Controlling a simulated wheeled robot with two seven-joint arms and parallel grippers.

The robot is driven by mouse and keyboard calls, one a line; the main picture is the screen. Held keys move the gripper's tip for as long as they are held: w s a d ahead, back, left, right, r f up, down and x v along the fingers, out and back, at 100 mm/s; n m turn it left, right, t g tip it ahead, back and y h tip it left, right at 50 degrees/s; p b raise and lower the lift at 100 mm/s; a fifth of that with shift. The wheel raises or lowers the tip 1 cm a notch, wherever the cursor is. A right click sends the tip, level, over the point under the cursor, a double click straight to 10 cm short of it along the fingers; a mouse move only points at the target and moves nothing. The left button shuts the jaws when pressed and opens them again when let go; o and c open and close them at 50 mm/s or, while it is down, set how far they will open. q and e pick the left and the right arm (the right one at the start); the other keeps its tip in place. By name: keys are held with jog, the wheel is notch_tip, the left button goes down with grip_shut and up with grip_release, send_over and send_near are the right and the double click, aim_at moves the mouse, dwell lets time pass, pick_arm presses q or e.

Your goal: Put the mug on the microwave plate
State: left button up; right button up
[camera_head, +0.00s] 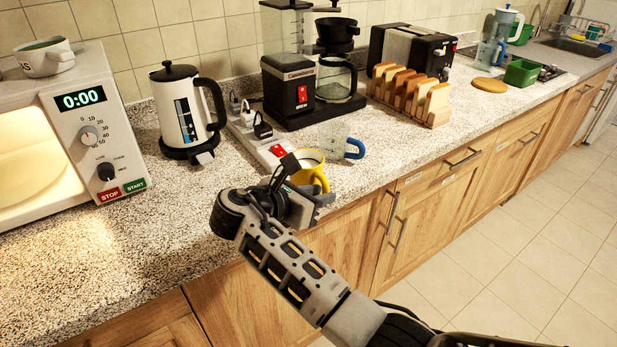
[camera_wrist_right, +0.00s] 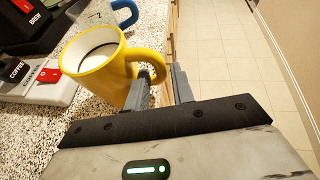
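A yellow mug (camera_head: 309,163) with a white inside stands on the counter near its front edge; it also shows in the right wrist view (camera_wrist_right: 92,62). My right gripper (camera_head: 312,200) is at the mug's handle side, partly hiding it in the head view. In the wrist view the right fingers (camera_wrist_right: 163,88) are apart, with a gap between them, close to the yellow handle (camera_wrist_right: 150,62). Whether they touch the handle is unclear. The microwave plate (camera_head: 28,180) lies inside the lit microwave (camera_head: 88,115) at far left. My left gripper is not in view.
A clear measuring cup with a blue handle (camera_head: 354,149) stands just behind the mug. A power strip (camera_head: 262,143), kettle (camera_head: 180,108) and coffee maker (camera_head: 290,90) stand left and behind. The counter before the kettle is clear.

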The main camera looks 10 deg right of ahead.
jog(key=x, duration=0.4)
jog(key=shift+d, duration=0.15)
jog(key=shift+s, duration=0.1)
grip_shut()
jog(key=shift+r, duration=0.1)
jog(key=shift+r+p, duration=0.2)
jog(key=shift+p, duration=0.15)
